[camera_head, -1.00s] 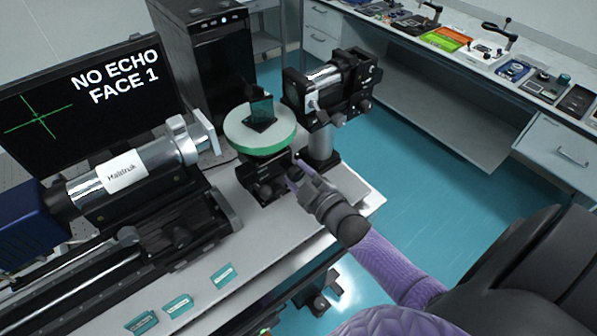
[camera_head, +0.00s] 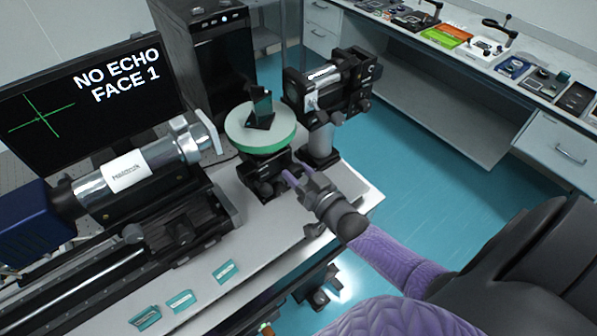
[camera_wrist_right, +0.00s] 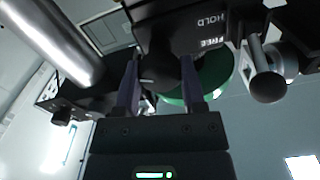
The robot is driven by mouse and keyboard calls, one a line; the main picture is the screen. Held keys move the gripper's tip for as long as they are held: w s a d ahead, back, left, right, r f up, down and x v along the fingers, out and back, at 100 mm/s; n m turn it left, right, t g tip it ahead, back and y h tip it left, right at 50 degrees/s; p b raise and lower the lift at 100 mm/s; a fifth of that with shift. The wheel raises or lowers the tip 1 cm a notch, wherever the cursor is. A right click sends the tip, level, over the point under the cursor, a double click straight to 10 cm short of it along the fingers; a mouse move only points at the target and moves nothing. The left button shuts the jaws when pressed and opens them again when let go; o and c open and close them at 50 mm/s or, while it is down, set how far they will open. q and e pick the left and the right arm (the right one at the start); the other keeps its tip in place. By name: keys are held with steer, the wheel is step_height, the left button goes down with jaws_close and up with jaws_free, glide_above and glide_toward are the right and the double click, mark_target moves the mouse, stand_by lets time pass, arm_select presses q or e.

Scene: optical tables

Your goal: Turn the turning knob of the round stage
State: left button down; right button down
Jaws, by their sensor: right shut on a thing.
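The round stage (camera_head: 280,138) has a pale top and a green rim, on a black base at the table's right end. A small dark teal glass block (camera_head: 261,105) stands on its top in a black mount. My right gripper (camera_head: 290,174) reaches the front of the base, below the disc. In the right wrist view, its two fingers (camera_wrist_right: 158,86) are on either side of a dark turning knob (camera_wrist_right: 160,70), shut on it. The green stage rim (camera_wrist_right: 212,75) shows behind. The knob is mostly hidden in the head view. My left gripper is not in view.
A silver tube labelled Halldruk (camera_head: 127,172) lies left of the stage. A black-and-silver instrument (camera_head: 325,88) stands right behind it. The screen (camera_head: 85,98) reads NO ECHO FACE 1. A lever with a round end (camera_wrist_right: 268,84) hangs near HOLD and FREE labels.

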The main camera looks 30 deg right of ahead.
steer(key=m, duration=0.3)
steer(key=shift+m, duration=0.3)
steer(key=shift+f+m, duration=0.1)
steer(key=shift+m, duration=1.7)
steer(key=shift+c, duration=0.9)
jaws_free()
steer(key=s, duration=1)
steer(key=shift+d+p, duration=0.3)
steer(key=shift+d, duration=0.1)
